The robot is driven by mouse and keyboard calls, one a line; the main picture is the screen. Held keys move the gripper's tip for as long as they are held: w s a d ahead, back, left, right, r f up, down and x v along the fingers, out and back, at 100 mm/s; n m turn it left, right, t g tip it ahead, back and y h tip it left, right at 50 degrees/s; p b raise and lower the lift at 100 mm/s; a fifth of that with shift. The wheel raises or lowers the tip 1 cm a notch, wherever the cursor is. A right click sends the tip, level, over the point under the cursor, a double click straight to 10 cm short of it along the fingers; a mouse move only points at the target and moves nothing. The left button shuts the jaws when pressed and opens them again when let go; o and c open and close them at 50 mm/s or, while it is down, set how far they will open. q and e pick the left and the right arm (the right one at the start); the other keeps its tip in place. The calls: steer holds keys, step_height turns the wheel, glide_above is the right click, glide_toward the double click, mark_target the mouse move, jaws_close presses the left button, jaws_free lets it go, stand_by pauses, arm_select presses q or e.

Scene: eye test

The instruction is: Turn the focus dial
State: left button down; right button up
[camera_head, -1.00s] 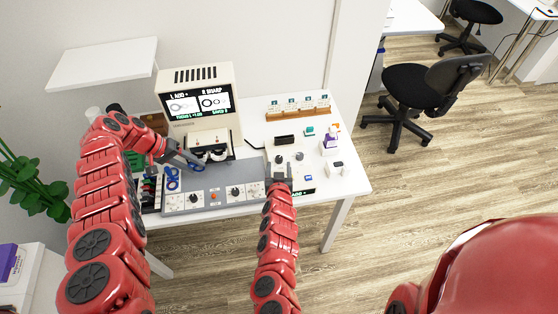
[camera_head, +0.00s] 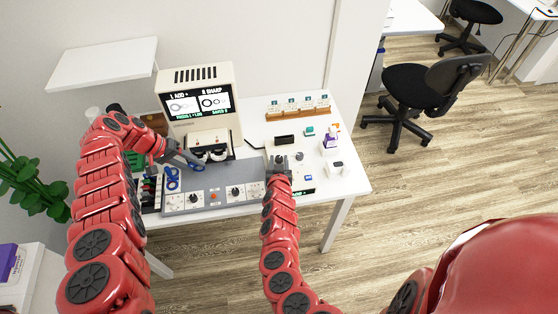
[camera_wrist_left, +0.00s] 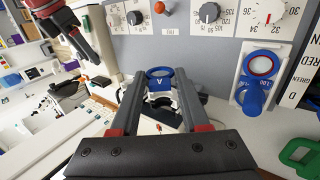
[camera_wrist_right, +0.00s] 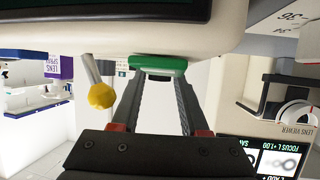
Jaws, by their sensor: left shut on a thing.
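My left gripper (camera_head: 190,163) is shut on a blue lens ring marked A (camera_wrist_left: 160,84), held above the grey panel (camera_head: 215,183). Several dials sit on the panel, among them a dark one (camera_head: 235,191) and a grey one (camera_wrist_left: 209,12); which is the focus dial I cannot tell. The viewer's screen (camera_head: 199,103) shows two rings and lettering.
A purple-labelled bottle (camera_head: 330,140) and a wooden card rack (camera_head: 298,112) stand on the right of the table. A yellow-tipped lever (camera_wrist_right: 101,95) is close beside my right fingers.

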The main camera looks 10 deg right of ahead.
jaws_close()
steer(key=shift+f, duration=0.1)
